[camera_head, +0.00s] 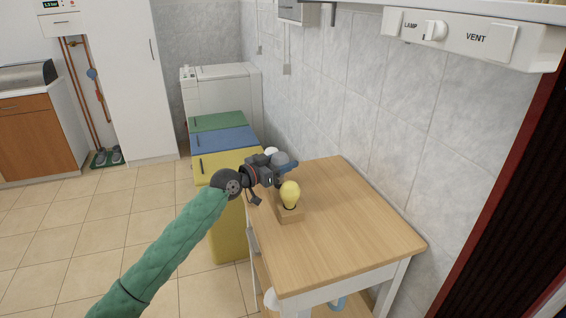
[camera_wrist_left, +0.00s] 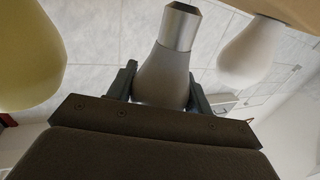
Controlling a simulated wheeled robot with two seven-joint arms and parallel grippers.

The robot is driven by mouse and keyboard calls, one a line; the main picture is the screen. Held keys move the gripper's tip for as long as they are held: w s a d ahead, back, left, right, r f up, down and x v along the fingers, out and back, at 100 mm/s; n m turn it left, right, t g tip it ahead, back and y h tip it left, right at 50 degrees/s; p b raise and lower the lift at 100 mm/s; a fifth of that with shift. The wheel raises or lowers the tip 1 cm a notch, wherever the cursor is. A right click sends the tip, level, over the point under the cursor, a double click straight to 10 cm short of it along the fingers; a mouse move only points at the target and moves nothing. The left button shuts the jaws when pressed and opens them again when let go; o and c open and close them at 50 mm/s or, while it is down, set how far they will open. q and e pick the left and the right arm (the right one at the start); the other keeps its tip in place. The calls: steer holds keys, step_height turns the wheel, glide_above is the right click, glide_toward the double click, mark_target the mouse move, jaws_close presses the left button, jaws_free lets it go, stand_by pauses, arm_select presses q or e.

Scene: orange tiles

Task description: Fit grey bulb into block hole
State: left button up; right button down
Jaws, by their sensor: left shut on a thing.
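My left gripper (camera_head: 284,167) is above the far left part of the wooden table. It is shut on the grey bulb (camera_head: 281,157). In the left wrist view the grey bulb (camera_wrist_left: 166,72) sits between the two fingers (camera_wrist_left: 162,90), with its silver metal base pointing up in that picture. A yellow bulb (camera_head: 290,194) stands upright in a wooden block (camera_head: 290,215) on the table, just in front of the gripper. It also shows at the left of the wrist view (camera_wrist_left: 28,55). A white bulb (camera_head: 271,150) is partly hidden behind the gripper. No empty hole is visible.
The wooden table (camera_head: 350,230) is clear to the right of the block. A tiled wall (camera_head: 370,110) runs along its far right side. Yellow (camera_head: 226,158), blue (camera_head: 222,138) and green (camera_head: 218,121) bins stand behind the gripper, left of the table.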

stand_by(0.7)
arm_select(q)
steer(key=shift+f+b, duration=1.05)
steer(key=shift+b, duration=0.15)
steer(key=shift+r, duration=0.25)
steer(key=shift+r+p, duration=0.35)
steer(key=shift+r, duration=0.05)
steer(key=shift+b, duration=0.5)
stand_by(1.5)
steer(key=shift+f+b, duration=0.55)
steer(key=shift+f, duration=0.1)
stand_by(0.3)
steer(key=o, duration=1.1)
steer(key=shift+c, duration=0.2)
